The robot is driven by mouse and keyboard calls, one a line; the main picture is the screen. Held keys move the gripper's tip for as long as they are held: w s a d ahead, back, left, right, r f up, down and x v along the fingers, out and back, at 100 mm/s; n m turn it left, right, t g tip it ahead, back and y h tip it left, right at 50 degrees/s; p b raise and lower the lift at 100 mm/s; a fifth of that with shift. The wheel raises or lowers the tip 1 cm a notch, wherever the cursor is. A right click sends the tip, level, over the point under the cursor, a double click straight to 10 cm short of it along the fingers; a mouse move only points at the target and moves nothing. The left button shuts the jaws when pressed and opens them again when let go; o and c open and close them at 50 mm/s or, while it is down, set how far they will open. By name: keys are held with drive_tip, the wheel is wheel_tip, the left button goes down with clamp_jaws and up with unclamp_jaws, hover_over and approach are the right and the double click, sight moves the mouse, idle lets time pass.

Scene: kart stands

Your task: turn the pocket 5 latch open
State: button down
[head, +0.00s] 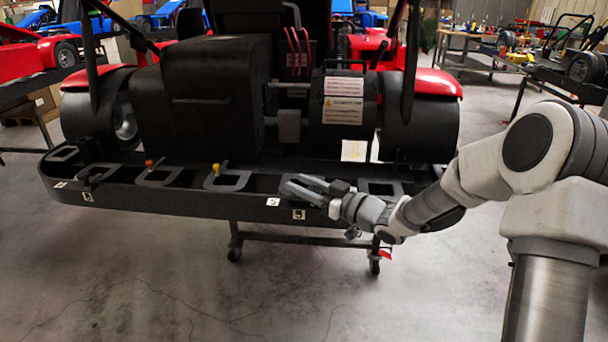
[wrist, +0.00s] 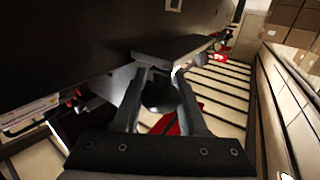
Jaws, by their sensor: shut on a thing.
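The kart's black rear bumper tray (head: 200,200) carries a row of grey-framed pockets along its top. My gripper (head: 328,187) is at the right-hand part of this row, over the pocket second from the right. In the wrist view my gripper (wrist: 163,78) has its two fingers on either side of a dark rounded piece, which appears to be the pocket 5 latch (wrist: 161,97). A flat dark grey plate (wrist: 172,48) lies just beyond the fingertips. In the head view the latch is hidden by my gripper, and its turn angle cannot be told.
An orange knob (head: 149,163) and a yellow knob (head: 216,169) stand at pockets to the left. The kart's black rear housing (head: 225,90) rises behind the tray. A wheeled stand (head: 300,240) is below. The floor in front is clear.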

drive_tip(key=shift+s+a+n+g+y+p, duration=0.1)
drive_tip(key=shift+n+g+y+p, duration=0.25)
drive_tip(key=shift+n+g+p, duration=0.25)
drive_tip(key=shift+s+a+n+g+y+p, duration=0.1)
drive_tip(key=shift+n+g+y+p, duration=0.25)
drive_tip(key=shift+g, duration=0.35)
drive_tip(key=shift+c, duration=2.3)
unclamp_jaws()
drive_tip(key=p+v, duration=0.3)
drive_tip(key=v, duration=1.4)
drive_tip(key=shift+d, duration=0.3)
